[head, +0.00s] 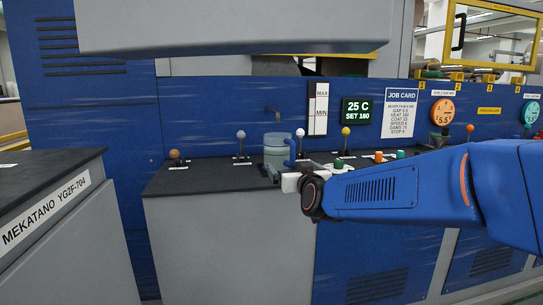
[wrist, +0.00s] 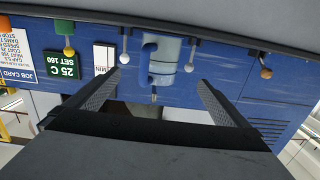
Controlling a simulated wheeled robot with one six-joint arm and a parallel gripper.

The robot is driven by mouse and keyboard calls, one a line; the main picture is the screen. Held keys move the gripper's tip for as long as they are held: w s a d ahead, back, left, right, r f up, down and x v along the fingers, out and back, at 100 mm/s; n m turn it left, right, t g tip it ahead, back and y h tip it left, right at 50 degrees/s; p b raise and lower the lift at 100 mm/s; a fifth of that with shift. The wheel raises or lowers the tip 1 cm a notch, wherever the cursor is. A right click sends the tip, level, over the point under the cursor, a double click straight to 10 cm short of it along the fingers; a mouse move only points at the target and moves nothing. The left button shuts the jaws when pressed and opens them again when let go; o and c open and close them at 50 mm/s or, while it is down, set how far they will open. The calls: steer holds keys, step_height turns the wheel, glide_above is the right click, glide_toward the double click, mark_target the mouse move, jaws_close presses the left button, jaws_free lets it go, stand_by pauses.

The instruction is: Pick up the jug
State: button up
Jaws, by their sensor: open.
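The jug (head: 276,148) is a pale grey-blue cylinder with a blue handle. It stands upright on the dark counter top, under a small tap, in the head view. In the wrist view, which is upside down, the jug (wrist: 164,62) shows beyond the fingertips and in line with the gap between them, its blue handle to the left. My gripper (head: 272,173) is at the counter's front edge, just in front of the jug, and hides its lower part. In the wrist view my gripper (wrist: 158,82) is open, with nothing held between its fingers.
Levers with a brown knob (head: 174,154), white knobs (head: 241,134) and a yellow knob (head: 346,131) stand along the dark counter (head: 205,178). A display (head: 357,111) is on the blue panel behind. A grey housing (head: 230,25) overhangs above.

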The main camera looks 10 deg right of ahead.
mark_target(279, 149)
steer(key=w, duration=1.8)
steer(key=shift+w+a+r, duration=0.2)
steer(key=shift+w+r, duration=0.1)
steer(key=shift+r, duration=0.1)
steer(key=shift+c, duration=0.6)
steer(key=c, duration=1.5)
steer(key=shift+r, duration=0.15)
steer(key=shift+c, duration=1.4)
